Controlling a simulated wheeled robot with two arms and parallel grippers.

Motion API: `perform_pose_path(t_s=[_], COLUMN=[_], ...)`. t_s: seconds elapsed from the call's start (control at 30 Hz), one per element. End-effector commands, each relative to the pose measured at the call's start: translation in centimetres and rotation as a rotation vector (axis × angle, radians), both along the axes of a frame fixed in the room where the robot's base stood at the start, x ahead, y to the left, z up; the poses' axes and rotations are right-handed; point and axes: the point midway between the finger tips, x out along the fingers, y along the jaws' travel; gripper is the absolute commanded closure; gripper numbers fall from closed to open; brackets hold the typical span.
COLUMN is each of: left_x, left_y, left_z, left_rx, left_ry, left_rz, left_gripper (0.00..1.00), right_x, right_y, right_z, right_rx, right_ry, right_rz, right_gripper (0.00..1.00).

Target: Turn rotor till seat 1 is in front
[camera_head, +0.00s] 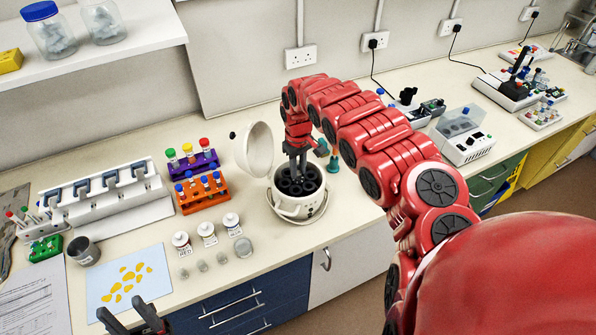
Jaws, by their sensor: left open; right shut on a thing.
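The white round centrifuge (287,208) stands on the bench in the middle of the head view, its domed lid (256,148) swung open to the left. Its dark rotor (312,184) shows several round seats inside the bowl. Seat numbers are too small to read, so I cannot tell which seat is in front. My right gripper (296,172) reaches down into the bowl and is shut on the rotor; it hides the rotor's middle and back. My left gripper (123,309) is open and empty at the bottom left, by the bench's front edge.
A blue sheet with yellow pieces (99,277) lies behind my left gripper. A white pipette stand (108,198) is further left.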

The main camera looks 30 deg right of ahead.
Motion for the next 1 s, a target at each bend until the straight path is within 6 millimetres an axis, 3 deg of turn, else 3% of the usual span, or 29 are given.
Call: perform_pose_path(t_s=[0.5,1.0], left_x=[0.0,0.0], left_y=[0.0,0.0], left_z=[-1.6,-2.1], left_rx=[0.000,0.000], left_ry=[0.000,0.000], left_rz=[0.000,0.000], left_gripper=[0.50,0.50], right_x=[0.0,0.0], right_y=[0.0,0.0], right_z=[-0.2,0.0], right_rx=[0.000,0.000], right_ry=[0.000,0.001], right_rz=[0.446,0.637], right_gripper=[1.00,1.00])
